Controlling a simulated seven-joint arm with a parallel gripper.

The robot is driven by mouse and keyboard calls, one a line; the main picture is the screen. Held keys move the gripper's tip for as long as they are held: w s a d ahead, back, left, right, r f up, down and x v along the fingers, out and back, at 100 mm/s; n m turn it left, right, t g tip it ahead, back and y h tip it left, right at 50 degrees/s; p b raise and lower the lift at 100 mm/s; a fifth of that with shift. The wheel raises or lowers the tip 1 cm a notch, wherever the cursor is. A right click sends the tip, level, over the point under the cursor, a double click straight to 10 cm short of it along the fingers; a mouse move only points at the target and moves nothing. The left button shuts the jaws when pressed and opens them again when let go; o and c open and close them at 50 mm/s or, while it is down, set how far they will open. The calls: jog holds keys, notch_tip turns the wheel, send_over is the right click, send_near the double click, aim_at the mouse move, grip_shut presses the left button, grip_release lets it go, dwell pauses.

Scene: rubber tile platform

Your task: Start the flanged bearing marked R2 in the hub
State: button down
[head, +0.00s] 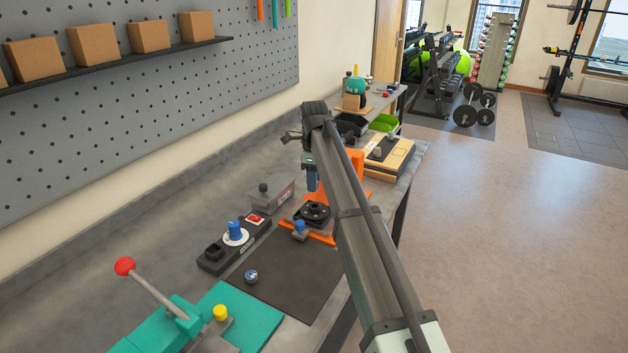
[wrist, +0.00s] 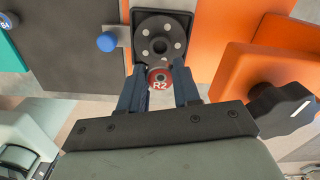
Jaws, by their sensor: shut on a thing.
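The flanged bearing marked R2 (wrist: 159,85) has a red face with white lettering. My gripper (wrist: 160,88) is shut on it, with a dark blue finger on each side. The hub (wrist: 157,38) is a black round part with a central bore and several light bolt heads around it. In the wrist view the bearing shows just below the hub's bore, over its near edge; I cannot tell the gap in height. In the head view the hub (head: 313,212) sits in an orange-based holder, and my gripper (head: 312,180) is above and behind it. The bearing is not clear there.
A blue-topped knob (head: 299,228) stands close beside the hub. Another small round part (head: 251,276) lies on the dark mat (head: 300,280). The mat is mostly clear.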

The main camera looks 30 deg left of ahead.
jog(key=shift+f, duration=0.1)
jog(key=shift+f, duration=2.45)
jog(key=shift+f, duration=0.7)
dwell(0.7)
jog(key=c, duration=0.7)
grip_release()
jog(key=shift+r, duration=0.1)
notch_tip(320, 180, up, 14)
jog(key=shift+f, duration=0.25)
